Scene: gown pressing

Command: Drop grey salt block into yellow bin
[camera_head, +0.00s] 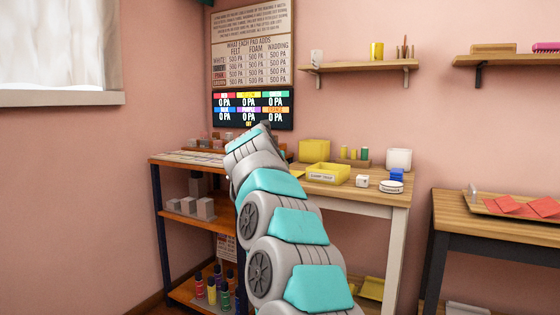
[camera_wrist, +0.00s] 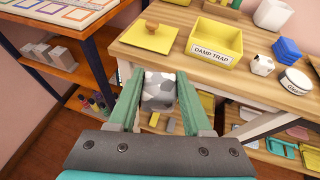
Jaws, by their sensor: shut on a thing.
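My gripper (camera_wrist: 158,80) is shut on a grey and white mottled block (camera_wrist: 158,92), held between its two green fingers in the wrist view. The open yellow bin labelled DAMP TRAP (camera_wrist: 229,41) stands on the wooden table, ahead and to the right of the block, apart from it. It also shows in the head view (camera_head: 322,180). A flat yellow lid with a wooden knob (camera_wrist: 135,36) lies left of the bin. In the head view my arm hides the gripper and the block.
A blue block (camera_wrist: 287,50), a small white cube (camera_wrist: 262,66) and a round white tin (camera_wrist: 294,82) sit right of the bin. A yellow box (camera_head: 314,150) stands behind it. A dark-framed shelf (camera_wrist: 78,75) with grey blocks and bottles stands left.

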